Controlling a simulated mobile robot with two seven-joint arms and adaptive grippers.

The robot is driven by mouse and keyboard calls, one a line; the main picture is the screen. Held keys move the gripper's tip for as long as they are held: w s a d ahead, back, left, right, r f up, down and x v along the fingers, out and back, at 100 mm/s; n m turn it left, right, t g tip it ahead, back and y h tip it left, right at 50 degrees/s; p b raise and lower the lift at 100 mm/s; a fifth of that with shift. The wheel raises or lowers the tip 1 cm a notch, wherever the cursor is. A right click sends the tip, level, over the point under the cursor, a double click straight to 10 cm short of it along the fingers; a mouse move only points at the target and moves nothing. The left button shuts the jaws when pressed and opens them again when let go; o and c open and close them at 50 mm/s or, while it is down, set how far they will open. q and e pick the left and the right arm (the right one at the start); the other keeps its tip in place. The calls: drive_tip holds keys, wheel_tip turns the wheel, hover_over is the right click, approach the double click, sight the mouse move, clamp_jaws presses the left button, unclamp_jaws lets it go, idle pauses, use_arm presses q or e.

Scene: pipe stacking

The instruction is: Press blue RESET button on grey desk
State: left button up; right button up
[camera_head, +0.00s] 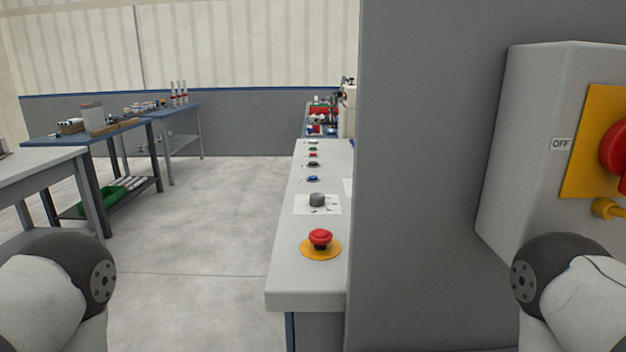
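The grey desk (284,273) runs away from me near the middle of the view, against a grey cabinet wall. A small blue button (313,179) sits on its top, behind a grey knob (317,199) on a white label. Any lettering on the button is too small to read. A red mushroom button (320,237) on a yellow disc is at the desk's near end. Parts of my two arms show at the lower left and lower right corners, both apart from the desk. Neither gripper is in view.
The tall grey cabinet (425,180) blocks the right side. A box with a red rotary switch (615,148) and an OFF label is mounted there. Work tables (100,137) stand at the left. The floor (200,220) between them and the desk is clear.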

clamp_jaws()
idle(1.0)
